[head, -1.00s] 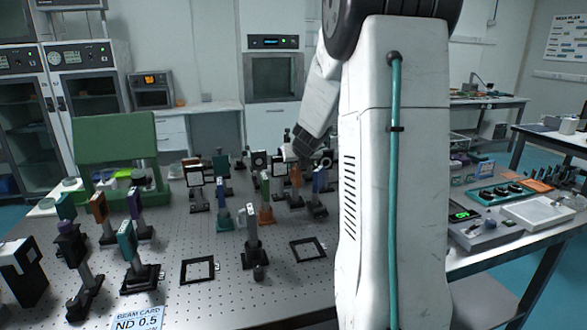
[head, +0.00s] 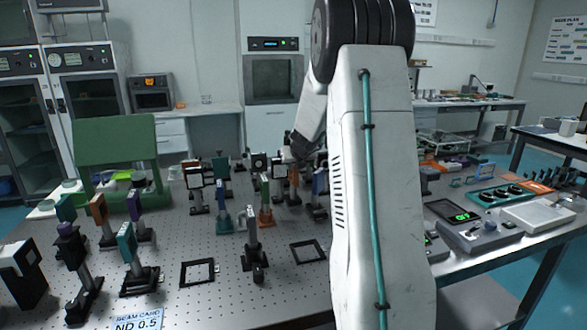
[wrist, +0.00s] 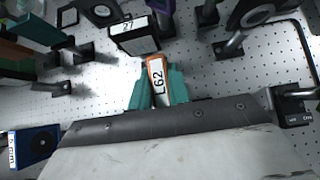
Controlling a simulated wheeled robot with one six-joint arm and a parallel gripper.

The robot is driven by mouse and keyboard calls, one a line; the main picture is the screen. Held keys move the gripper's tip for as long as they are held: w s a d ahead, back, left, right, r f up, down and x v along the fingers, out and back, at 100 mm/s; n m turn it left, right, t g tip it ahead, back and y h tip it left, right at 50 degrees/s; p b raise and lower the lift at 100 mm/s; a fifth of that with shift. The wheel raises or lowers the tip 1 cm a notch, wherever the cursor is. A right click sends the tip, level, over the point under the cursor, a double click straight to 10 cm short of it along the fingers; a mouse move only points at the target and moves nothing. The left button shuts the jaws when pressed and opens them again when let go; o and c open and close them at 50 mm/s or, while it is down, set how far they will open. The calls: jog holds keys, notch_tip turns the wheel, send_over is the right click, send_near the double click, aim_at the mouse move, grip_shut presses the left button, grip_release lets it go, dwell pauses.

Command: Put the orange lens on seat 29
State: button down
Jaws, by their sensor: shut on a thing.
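The orange lens (wrist: 156,78), a slim orange-edged piece with a white label reading L62, is between the teal fingers of my gripper (wrist: 158,92) in the wrist view. My gripper is shut on it. In the head view, my gripper is mostly hidden behind my arm and among the mounts at the back of the perforated table, so the held lens is hard to separate from other orange parts there. A dark mount labelled 27 (wrist: 133,36) stands just beyond the lens in the wrist view. I cannot read a 29 on any seat.
Several posts with optics crowd around my gripper. An orange mount (head: 265,206) and a blue mount (head: 223,210) stand in front. Flat black square frames (head: 197,272) and (head: 308,250) lie on the perforated table (head: 235,300). A blue holder (wrist: 34,146) shows at lower left in the wrist view.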

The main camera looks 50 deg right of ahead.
jog(key=shift+f, duration=0.65)
jog(key=c, duration=1.3)
grip_release()
jog(key=shift+f, duration=0.1)
